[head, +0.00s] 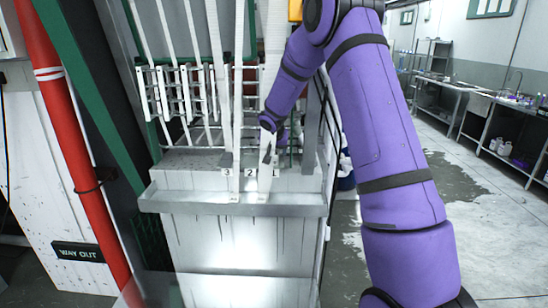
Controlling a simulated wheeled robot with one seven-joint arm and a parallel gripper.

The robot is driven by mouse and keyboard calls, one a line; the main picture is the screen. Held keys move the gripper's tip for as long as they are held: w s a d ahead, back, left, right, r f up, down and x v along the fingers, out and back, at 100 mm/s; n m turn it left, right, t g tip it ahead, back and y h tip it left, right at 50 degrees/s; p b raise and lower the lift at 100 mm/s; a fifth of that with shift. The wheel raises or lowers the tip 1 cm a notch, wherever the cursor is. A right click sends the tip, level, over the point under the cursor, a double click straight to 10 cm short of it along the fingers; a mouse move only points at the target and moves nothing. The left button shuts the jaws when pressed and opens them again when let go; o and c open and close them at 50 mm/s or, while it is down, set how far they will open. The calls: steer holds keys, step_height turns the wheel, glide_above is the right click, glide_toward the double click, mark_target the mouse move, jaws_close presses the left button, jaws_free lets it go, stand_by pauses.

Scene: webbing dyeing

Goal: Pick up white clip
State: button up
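My gripper (267,153) is at the end of my purple arm, at a white webbing strap (265,184) above the front ledge. It is small and dark here, and I cannot tell whether its fingers are open or shut, or whether they touch the strap. I cannot make out a separate white clip for certain; one may be at the strap by my gripper, partly hidden.
The white dyeing machine (245,245) has a grey front ledge (190,202). White guide frames (185,92) stand behind the straps at the left. A red pipe (72,140) and a green post are further left. Open floor (485,230) lies right, before metal benches (500,110).

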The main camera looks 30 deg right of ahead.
steer(key=shift+w+f, duration=0.15)
steer(key=shift+f, duration=0.1)
steer(key=shift+c, duration=0.5)
steer(key=c, duration=1)
steer(key=shift+d+r, duration=0.1)
steer(key=shift+r, duration=0.1)
